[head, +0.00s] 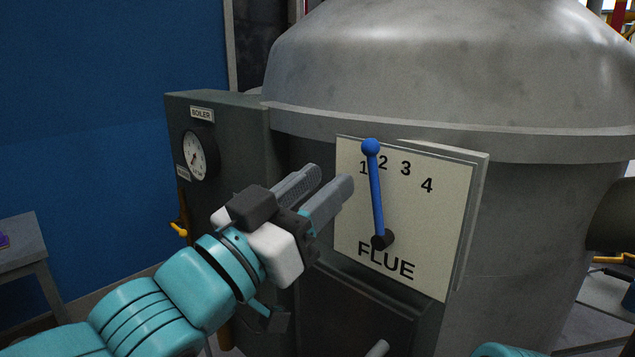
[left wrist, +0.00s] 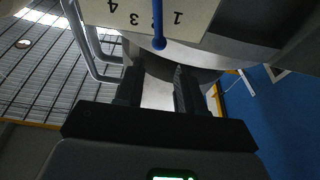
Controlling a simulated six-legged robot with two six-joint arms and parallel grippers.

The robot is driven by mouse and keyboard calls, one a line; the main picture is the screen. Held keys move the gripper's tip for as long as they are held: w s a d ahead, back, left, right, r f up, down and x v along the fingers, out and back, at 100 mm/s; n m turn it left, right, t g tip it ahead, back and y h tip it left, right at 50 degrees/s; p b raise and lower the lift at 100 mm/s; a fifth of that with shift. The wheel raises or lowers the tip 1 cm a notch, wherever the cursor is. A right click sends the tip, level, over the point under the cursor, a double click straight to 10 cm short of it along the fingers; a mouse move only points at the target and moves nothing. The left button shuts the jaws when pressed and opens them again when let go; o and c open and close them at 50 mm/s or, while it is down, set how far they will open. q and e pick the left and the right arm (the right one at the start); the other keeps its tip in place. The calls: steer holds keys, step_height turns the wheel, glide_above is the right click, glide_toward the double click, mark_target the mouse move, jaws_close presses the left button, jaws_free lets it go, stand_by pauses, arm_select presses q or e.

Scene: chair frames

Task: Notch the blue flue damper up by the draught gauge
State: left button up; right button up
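The blue flue damper lever (head: 376,195) stands on a cream plate (head: 432,225) marked 1 to 4 and FLUE. It rises from a dark pivot, and its ball covers the space between 1 and 2. My left gripper (head: 331,177) is open and empty, just left of the lever and apart from it. In the left wrist view, the lever's ball (left wrist: 158,43) shows beyond the gap between the open fingers (left wrist: 159,82). The round draught gauge (head: 199,153) sits on the grey cabinet under a BOILER label; its needle is too small to read surely. My right gripper is out of view.
The large grey boiler (head: 540,240) stands behind the plate. The grey cabinet (head: 235,125) is to the left, before a blue wall (head: 110,120). A small table (head: 22,240) stands at the far left. Open air lies between the left gripper and the lever.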

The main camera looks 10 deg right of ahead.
mark_target(365, 154)
arm_select(q)
steer(key=p+x, duration=0.4)
steer(key=x, duration=0.4)
steer(key=shift+s+d, duration=0.1)
steer(key=shift+w+d+f, duration=0.1)
steer(key=shift+w+d, duration=0.1)
steer(key=shift+w, duration=0.05)
steer(key=shift+c, duration=0.9)
steer(key=c, duration=0.4)
steer(key=shift+s+d+f+b, duration=0.2)
steer(key=shift+s+d+b, duration=0.05)
steer(key=shift+s+b, duration=0.3)
steer(key=shift+s+d+r+b, duration=0.15)
steer(key=shift+s+d+b, duration=0.5)
steer(key=shift+s+b, duration=0.3)
steer(key=shift+s+d+r, duration=0.15)
